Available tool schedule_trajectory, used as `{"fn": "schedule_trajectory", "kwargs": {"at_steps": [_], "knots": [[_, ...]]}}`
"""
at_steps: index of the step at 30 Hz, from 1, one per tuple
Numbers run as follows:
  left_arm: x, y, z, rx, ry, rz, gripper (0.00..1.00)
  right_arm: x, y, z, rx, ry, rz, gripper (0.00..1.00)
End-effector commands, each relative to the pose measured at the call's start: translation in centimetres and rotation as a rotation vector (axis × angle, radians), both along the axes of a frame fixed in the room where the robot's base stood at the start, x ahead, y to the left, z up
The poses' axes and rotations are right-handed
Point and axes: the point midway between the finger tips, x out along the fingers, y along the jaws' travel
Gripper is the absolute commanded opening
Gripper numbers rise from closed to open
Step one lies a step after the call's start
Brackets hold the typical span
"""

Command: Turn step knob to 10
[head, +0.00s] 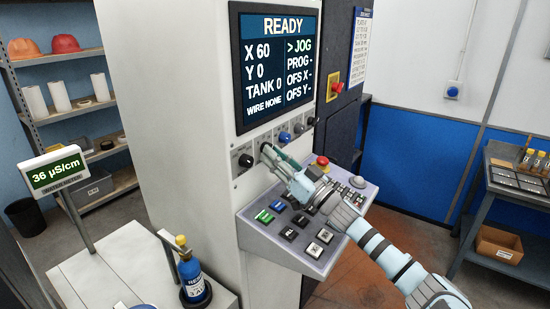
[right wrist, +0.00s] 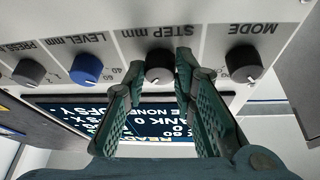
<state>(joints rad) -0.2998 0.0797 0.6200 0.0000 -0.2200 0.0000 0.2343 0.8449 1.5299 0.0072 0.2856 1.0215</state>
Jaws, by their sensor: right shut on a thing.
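The step knob (right wrist: 159,68) is a round black knob under the upside-down label STEP mm in the right wrist view. My right gripper (right wrist: 158,66) has its two green fingers on either side of the knob and is shut on it. In the head view my right gripper (head: 265,149) reaches the knob row below the screen and hides the step knob. Which number the knob's pointer stands at cannot be read. The screen (head: 276,62) shows READY, X 60, Y 0, TANK 0, and JOG marked. My left gripper is not in view.
The mode knob (head: 245,160) and the blue level knob (head: 284,137) flank the step knob closely. Below is a sloping button panel (head: 280,255) with a red button (head: 322,161). A blue bottle (head: 190,275) and a meter reading 36 (head: 56,172) stand at left.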

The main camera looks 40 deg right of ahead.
Motion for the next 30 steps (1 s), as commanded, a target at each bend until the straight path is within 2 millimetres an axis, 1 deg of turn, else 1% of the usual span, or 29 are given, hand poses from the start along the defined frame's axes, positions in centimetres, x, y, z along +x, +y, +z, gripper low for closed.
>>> {"fn": "schedule_trajectory", "kwargs": {"at_steps": [3, 21, 30], "knots": [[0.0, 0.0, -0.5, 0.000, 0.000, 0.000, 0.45, 0.0, -0.1, -0.1, -0.065, -0.021, 0.000, 0.00], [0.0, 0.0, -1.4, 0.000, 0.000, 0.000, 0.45, 0.2, -0.6, 0.0, -0.510, -0.155, 0.002, 0.00], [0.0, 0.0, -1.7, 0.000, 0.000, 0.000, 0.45, 0.2, -0.7, 0.0, -0.622, -0.187, 0.002, 0.00]]}}
